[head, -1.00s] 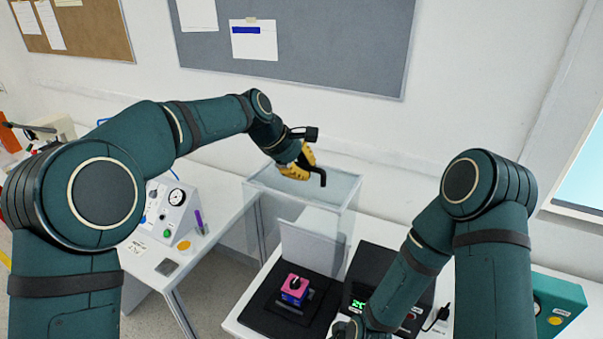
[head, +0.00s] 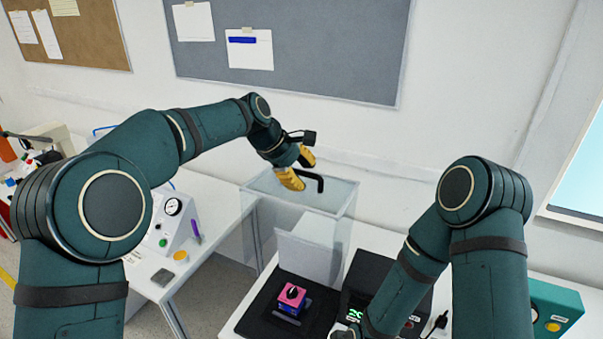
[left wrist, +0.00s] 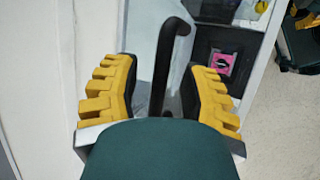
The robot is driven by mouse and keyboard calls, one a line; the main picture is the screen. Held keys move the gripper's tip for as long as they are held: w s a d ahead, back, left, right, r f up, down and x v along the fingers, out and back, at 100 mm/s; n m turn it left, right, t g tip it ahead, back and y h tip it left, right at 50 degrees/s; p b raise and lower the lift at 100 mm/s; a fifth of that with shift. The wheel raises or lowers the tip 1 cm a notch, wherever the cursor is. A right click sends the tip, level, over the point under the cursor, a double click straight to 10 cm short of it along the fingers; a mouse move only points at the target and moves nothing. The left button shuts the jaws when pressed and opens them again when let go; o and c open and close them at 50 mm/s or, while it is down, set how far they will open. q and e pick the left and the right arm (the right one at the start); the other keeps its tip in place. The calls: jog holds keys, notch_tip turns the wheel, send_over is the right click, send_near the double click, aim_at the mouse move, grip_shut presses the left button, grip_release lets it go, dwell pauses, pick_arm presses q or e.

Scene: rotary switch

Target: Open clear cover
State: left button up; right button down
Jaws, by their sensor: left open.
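The clear cover (head: 322,195) is a see-through box with a black bent handle (head: 312,178) at its top. It stands near the back wall, around or behind the pink and blue rotary switch (head: 291,296); I cannot tell which. My left gripper (head: 300,169), with yellow fingers, is open at the handle. In the left wrist view, the handle (left wrist: 170,52) lies between the open fingers (left wrist: 168,92), with gaps showing on both sides. The switch (left wrist: 221,63) shows beyond the right finger.
A black box with a green display (head: 355,314) stands right of the switch. A teal box (head: 553,308) is at the far right. A gauge panel (head: 170,222) stands on the left table. The white wall (head: 470,90) is close behind the cover.

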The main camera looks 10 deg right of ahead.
pick_arm(q)
jog(key=v, duration=1.2)
